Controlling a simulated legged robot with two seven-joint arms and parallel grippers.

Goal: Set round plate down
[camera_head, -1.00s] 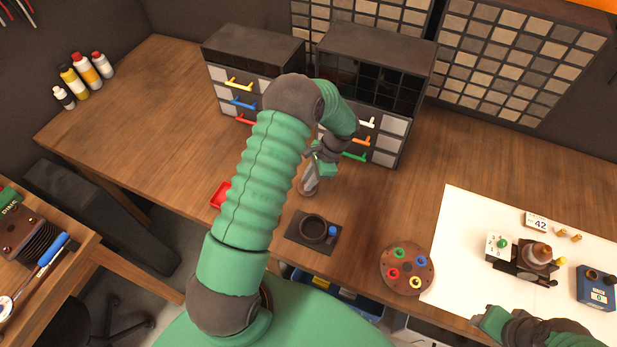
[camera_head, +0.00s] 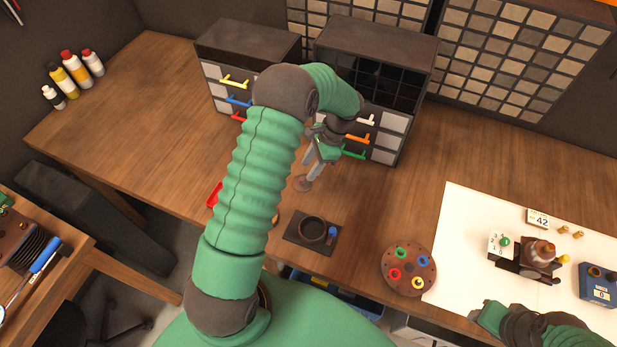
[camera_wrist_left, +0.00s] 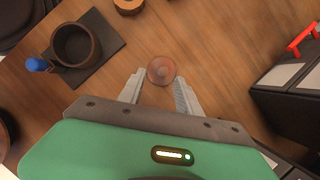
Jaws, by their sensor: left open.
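A small round brown plate (camera_head: 303,183) lies flat on the wooden bench, below the left gripper's fingertips. It also shows in the left wrist view (camera_wrist_left: 161,70), just beyond and between the fingertips. My left gripper (camera_head: 312,172) is open, pointing down at the plate; its two grey fingers (camera_wrist_left: 156,90) are spread apart with nothing held between them. My right gripper (camera_head: 488,316) is at the lower right by the white sheet; its fingers cannot be made out.
A dark cup (camera_head: 312,230) stands on a dark square mat (camera_head: 297,239). A round board with coloured rings (camera_head: 408,268) lies to its right. Drawer cabinets (camera_head: 375,75) stand close behind the left gripper.

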